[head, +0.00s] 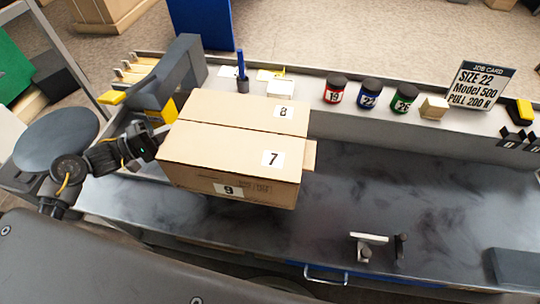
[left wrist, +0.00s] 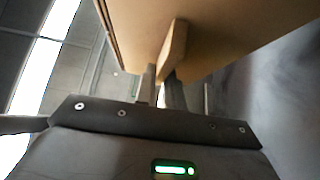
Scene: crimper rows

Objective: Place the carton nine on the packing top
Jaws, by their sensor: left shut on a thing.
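A brown cardboard carton (head: 228,150) shows a 9 label on its near side and 8 and 7 labels on its top, with a seam between them. A tan tab sticks out at its right end. My left gripper (head: 158,140) is at the carton's left end. In the left wrist view its fingers are shut on a tan tab (left wrist: 174,50) of the carton. The carton is over the left part of the dark grey packing top (head: 400,205); its underside is hidden in the head view, so I cannot tell if it touches. My right gripper is not in view.
Red, blue and green jars (head: 370,93) stand on the back ledge, beside a small tan block (head: 434,107) and a job card (head: 475,86). A grey tool (head: 180,75) stands behind the carton. A small metal fixture (head: 368,246) is near the front edge. The middle right is clear.

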